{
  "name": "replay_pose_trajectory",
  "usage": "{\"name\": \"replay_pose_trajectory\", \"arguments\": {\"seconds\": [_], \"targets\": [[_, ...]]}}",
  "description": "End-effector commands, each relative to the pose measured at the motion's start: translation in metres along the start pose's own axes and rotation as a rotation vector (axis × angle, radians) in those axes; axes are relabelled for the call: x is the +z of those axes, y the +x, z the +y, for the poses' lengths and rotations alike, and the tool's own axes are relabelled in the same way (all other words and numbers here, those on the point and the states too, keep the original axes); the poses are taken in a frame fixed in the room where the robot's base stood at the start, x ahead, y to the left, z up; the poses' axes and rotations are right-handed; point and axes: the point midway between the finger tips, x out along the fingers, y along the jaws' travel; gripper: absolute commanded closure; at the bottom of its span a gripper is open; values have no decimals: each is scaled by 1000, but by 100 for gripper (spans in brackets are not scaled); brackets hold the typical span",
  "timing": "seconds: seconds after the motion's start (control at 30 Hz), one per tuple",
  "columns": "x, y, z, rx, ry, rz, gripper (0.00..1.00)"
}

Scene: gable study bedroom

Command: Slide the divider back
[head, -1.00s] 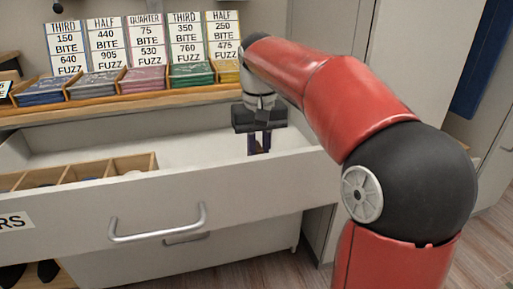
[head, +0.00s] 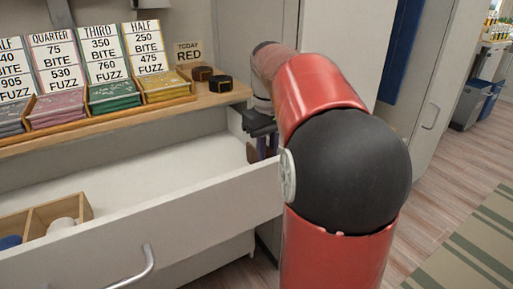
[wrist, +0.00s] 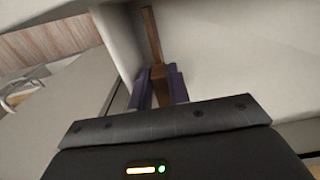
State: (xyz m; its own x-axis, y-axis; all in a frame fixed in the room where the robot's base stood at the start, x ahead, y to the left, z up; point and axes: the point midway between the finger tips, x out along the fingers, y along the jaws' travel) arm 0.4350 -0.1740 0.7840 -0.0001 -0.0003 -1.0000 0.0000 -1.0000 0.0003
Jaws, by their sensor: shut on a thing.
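The open drawer (head: 150,210) is pale, with a metal handle on its front. My gripper (head: 262,147) is at the drawer's right end, partly hidden by my arm. In the wrist view, the purple fingers of my gripper (wrist: 160,88) are shut on a brown wooden divider (wrist: 158,74). The divider's thin upper part runs up from the fingers, close to a pale drawer wall. A bit of the divider (head: 252,152) also shows in the head view, left of the fingers. Its lower end is hidden.
A wooden compartment tray (head: 82,207) with several small items sits at the drawer's left. The drawer floor between tray and gripper is clear. A cabinet stands right of my arm.

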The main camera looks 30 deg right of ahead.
Motion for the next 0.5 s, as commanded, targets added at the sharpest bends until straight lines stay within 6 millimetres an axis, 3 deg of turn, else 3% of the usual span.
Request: {"name": "replay_pose_trajectory", "arguments": {"seconds": [0.27,0.3,0.43,0.5], "targets": [[0,1,1,0,0,0,100],[0,1,1,0,0,0,78],[0,1,0,0,0,0,61],[0,0,0,0,0,0,60]]}}
